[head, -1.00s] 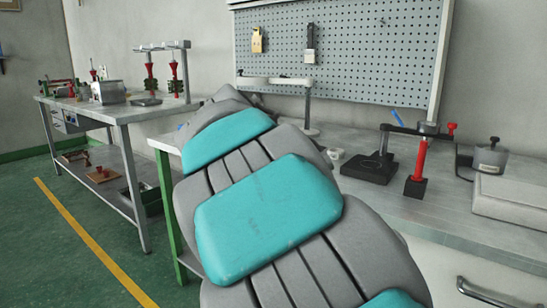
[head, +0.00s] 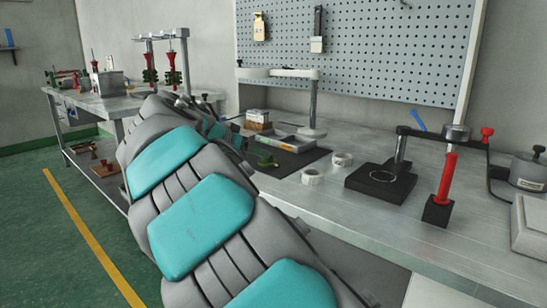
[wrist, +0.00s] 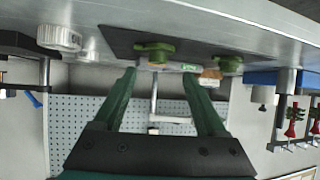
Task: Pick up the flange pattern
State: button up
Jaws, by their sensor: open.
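Two small green pieces lie on a dark mat (head: 300,160) on the long bench. In the wrist view, which is upside down, one green piece (wrist: 155,50) is near the middle and the other green piece (wrist: 228,64) is to its right. I cannot tell for sure which is the flange pattern. The head view shows one green piece (head: 266,161) on the mat's near part; my arm hides some of the area. My gripper (wrist: 159,73) is open, its two green fingers spread and empty. The nearer green piece appears beyond the fingertips, apart from them.
Two white rings (head: 312,177) lie right of the mat. A black block with a post (head: 381,180), a red-handled tool (head: 445,180) and a round pot (head: 528,172) stand farther right. A lamp-like stand (head: 313,105) rises behind the mat. A second bench (head: 100,103) stands at left.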

jog(key=p+x, duration=0.1)
jog(key=x, duration=0.6)
jog(key=shift+d, duration=0.15)
jog(key=shift+c, duration=0.3)
jog(key=c, duration=0.9)
